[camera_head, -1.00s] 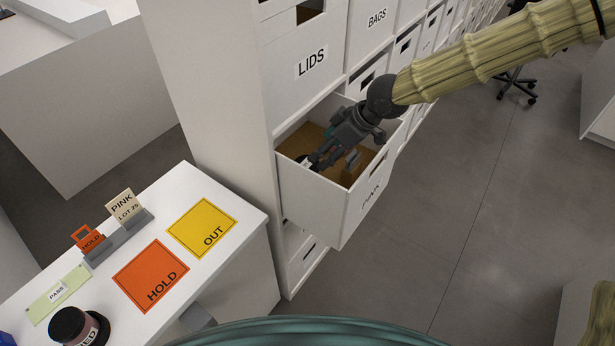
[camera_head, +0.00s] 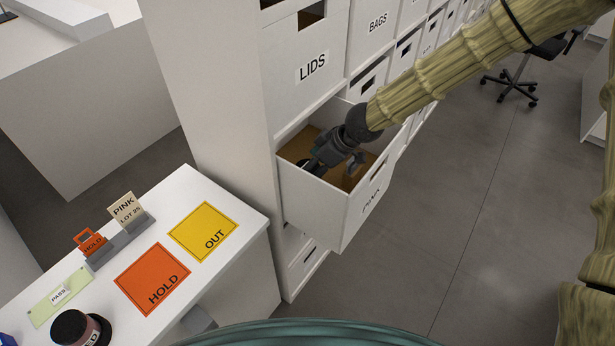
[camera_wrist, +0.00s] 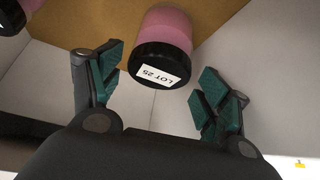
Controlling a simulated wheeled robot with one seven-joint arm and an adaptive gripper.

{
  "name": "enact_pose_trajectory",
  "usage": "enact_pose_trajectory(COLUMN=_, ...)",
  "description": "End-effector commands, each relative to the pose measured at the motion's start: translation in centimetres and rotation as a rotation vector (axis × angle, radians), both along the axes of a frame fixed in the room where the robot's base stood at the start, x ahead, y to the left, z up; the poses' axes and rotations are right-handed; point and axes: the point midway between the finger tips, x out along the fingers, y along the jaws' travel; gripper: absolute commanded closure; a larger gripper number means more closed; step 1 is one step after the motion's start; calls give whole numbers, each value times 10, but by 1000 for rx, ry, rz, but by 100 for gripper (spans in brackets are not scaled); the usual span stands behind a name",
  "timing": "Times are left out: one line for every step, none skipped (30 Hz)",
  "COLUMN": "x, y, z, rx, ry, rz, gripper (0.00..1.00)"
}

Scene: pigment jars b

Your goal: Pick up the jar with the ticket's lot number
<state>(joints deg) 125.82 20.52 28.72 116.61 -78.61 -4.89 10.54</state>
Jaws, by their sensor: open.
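The ticket (camera_head: 125,209) in the grey holder reads PINK LOT 25. The open PINK drawer (camera_head: 318,208) holds a jar with a black lid and pink body (camera_wrist: 163,44); its lid label reads LOT 25 in the wrist view. My gripper (camera_wrist: 160,85) is open, its green-padded fingers on either side of the jar's lid end, with gaps on both sides. In the head view my gripper (camera_head: 312,168) reaches down into the drawer and hides most of its contents. A second dark-lidded jar (camera_wrist: 10,17) shows partly at the wrist view's top left corner; its lot cannot be read.
The drawer's white walls stand close around my gripper. On the white table are an orange HOLD mat (camera_head: 152,279), a yellow OUT mat (camera_head: 203,231), an orange HOLD tag (camera_head: 91,243), a green PASS card (camera_head: 58,296) and a dark-lidded jar (camera_head: 78,328). Both mats are empty.

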Motion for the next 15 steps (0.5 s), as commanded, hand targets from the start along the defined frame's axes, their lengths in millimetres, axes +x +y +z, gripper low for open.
enact_pose_trajectory(x=1, y=2, z=-6, rx=-2, ry=1, rz=2, gripper=24)
enact_pose_trajectory(x=2, y=3, z=-9, rx=-3, ry=1, rz=2, gripper=24)
enact_pose_trajectory(x=3, y=5, z=-14, rx=-2, ry=1, rz=2, gripper=24)
enact_pose_trajectory(x=4, y=6, z=-17, rx=-2, ry=-1, rz=3, gripper=24)
enact_pose_trajectory(x=5, y=7, z=-19, rx=-2, ry=-2, rz=2, gripper=24)
enact_pose_trajectory(x=6, y=9, z=-21, rx=-2, ry=0, rz=0, gripper=24)
enact_pose_trajectory(x=6, y=10, z=-23, rx=-2, ry=0, rz=0, gripper=24)
enact_pose_trajectory(x=6, y=11, z=-24, rx=-2, ry=-1, rz=1, gripper=24)
enact_pose_trajectory(x=7, y=12, z=-25, rx=0, ry=0, rz=1, gripper=24)
enact_pose_trajectory(x=7, y=13, z=-26, rx=0, ry=0, rz=1, gripper=24)
enact_pose_trajectory(x=7, y=13, z=-27, rx=0, ry=0, rz=0, gripper=24)
enact_pose_trajectory(x=8, y=14, z=-28, rx=0, ry=0, rz=0, gripper=24)
enact_pose_trajectory(x=8, y=14, z=-28, rx=0, ry=0, rz=0, gripper=24)
enact_pose_trajectory(x=8, y=14, z=-28, rx=0, ry=0, rz=0, gripper=24)
enact_pose_trajectory(x=8, y=14, z=-28, rx=0, ry=0, rz=0, gripper=24)
